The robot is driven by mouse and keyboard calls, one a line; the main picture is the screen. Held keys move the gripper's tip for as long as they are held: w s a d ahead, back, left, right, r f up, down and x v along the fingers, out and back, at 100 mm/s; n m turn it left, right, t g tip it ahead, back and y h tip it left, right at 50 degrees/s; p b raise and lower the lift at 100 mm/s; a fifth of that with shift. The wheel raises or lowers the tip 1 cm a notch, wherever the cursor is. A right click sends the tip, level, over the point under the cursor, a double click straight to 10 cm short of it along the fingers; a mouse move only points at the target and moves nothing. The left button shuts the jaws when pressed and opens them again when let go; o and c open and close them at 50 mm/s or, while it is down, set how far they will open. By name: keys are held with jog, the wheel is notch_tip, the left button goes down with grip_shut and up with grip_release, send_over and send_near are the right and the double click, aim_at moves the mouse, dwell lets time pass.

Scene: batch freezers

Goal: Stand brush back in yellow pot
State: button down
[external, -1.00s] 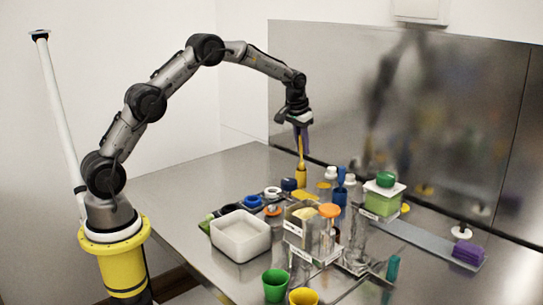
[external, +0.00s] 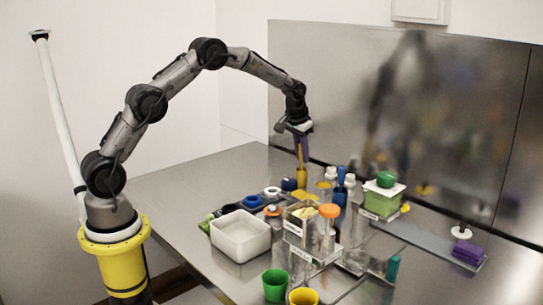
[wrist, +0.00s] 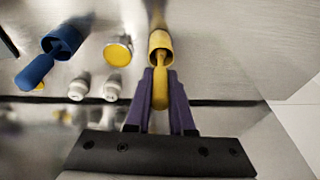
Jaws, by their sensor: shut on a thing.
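The yellow brush (external: 300,157) is upright above and at the mouth of the yellow pot (external: 301,178), which stands at the back of the steel table. In the wrist view the brush (wrist: 160,92) lies between my purple fingers, and its far end reaches into the mouth of the yellow pot (wrist: 160,41). My gripper (external: 302,150) is shut on the brush's handle, just above the pot. How deep the brush sits in the pot is hidden.
A blue pot with a blue brush (wrist: 62,42) stands beside it, with white-capped bottles (wrist: 79,87) and a yellow-topped jar (wrist: 118,51) between. The steel back wall (external: 400,90) is close behind. A white tub (external: 240,236) and clear bins (external: 300,222) stand in front.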

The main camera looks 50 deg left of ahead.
jog(key=shift+f, duration=0.85)
jog(key=shift+c, duration=1.1)
grip_release()
jog(key=shift+r, duration=3.5)
